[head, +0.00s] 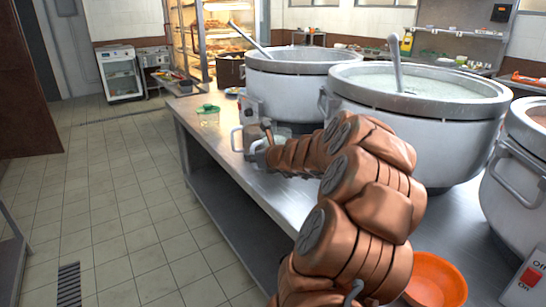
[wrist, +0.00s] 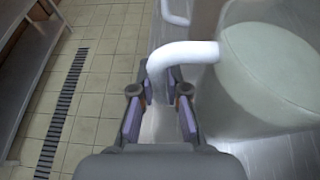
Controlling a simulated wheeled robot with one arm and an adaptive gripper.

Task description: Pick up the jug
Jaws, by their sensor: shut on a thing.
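The jug (wrist: 265,75) is a whitish, translucent vessel at the right of the wrist view. Its thick white handle (wrist: 185,53) curves left and down between my fingers. My gripper (wrist: 160,100) is shut on this handle, with one purple-padded finger on each side. In the head view my gripper (head: 266,137) is over the steel counter's left edge, and the jug (head: 283,131) shows only in part behind my arm. I cannot tell whether the jug's base touches the counter.
Another handled vessel (head: 238,139) stands close by at the counter edge. A green-lidded container (head: 208,117) is farther back. Large stockpots (head: 420,110) with ladles line the steel counter (head: 190,118). An orange bowl (head: 436,280) is at the front. The tiled floor (head: 110,210) at left is clear.

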